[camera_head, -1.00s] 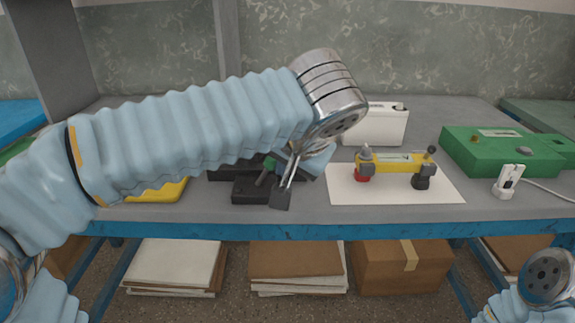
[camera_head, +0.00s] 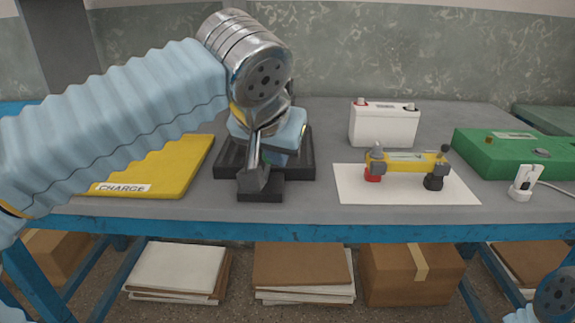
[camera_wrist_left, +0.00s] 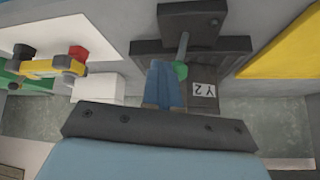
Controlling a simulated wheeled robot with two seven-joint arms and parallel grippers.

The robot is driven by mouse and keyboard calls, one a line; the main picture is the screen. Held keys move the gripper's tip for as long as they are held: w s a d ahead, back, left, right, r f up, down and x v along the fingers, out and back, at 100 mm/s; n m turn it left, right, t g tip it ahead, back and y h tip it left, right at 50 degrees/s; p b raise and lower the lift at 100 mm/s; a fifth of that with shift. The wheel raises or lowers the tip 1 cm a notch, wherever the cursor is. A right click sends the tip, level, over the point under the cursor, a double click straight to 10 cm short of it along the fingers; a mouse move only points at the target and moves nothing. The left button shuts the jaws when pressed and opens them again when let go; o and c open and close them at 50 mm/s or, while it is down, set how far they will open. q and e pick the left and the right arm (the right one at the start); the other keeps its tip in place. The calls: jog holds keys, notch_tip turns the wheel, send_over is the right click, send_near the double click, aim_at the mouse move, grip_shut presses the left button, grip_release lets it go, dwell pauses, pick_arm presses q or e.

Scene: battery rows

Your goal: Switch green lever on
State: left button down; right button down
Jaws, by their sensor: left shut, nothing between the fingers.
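The green lever shows in the left wrist view as a green knob (camera_wrist_left: 181,70) on a thin grey stem, on a black switch base (camera_wrist_left: 178,22).
A black tray (camera_head: 305,166) lies behind the base. A yellow board (camera_head: 170,165) marked CHARGE is to the left. To the right are a white sheet (camera_head: 350,195) with a yellow bar device (camera_head: 405,164), a white battery (camera_head: 383,127) and a green box (camera_head: 500,160).

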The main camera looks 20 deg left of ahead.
aim_at(263, 156)
pick_arm(q)
jog(key=a+h+b, duration=0.1)
jog(key=b, duration=0.1)
jog(key=s+a+n+t+h+b, duration=0.1)
jog(key=a+h+b, duration=0.1)
jog(key=shift+a+f+n, duration=0.1)
jog(key=shift+a+n, duration=0.05)
jog(key=shift+n, duration=0.15)
jog(key=shift+s+a+t+h+b, duration=0.1)
jog(key=shift+a+t+h+b, duration=0.4)
jog(key=shift+h+b, duration=0.3)
jog(key=shift+a+n, duration=0.1)
jog(key=shift+n, duration=0.2)
jog(key=shift+r, duration=0.2)
jog(key=shift+r+p, duration=0.85)
jog(key=shift+p, duration=0.1)
